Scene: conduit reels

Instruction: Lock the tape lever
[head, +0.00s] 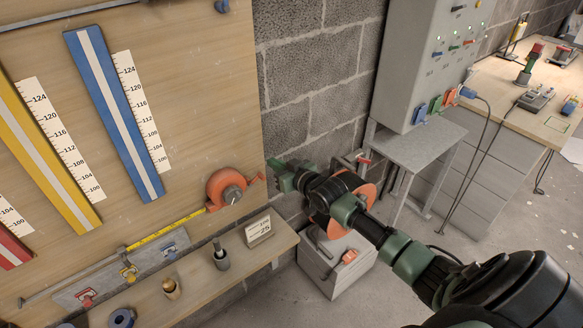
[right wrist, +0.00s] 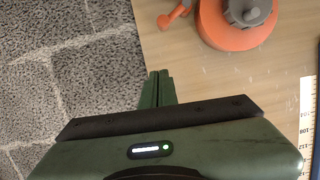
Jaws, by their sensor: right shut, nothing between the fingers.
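The orange tape reel (head: 228,188) with a grey hub is mounted low on the right of the wooden board. Its yellow tape (head: 168,231) runs out to the left. A small orange lever (head: 258,180) sticks out at the reel's right side. In the right wrist view the reel (right wrist: 238,28) is at the top, with the lever (right wrist: 175,17) to its left. My right gripper (head: 277,168) is just right of the lever, past the board's edge. Its green fingers (right wrist: 157,88) are together and empty, apart from lever and reel. My left gripper is out of view.
A wooden ledge (head: 190,275) below the reel holds a small sign (head: 258,231) and other small items. Blue and yellow strips with scales are on the board. A grey cabinet (head: 420,65) and a workbench (head: 520,80) stand to the right.

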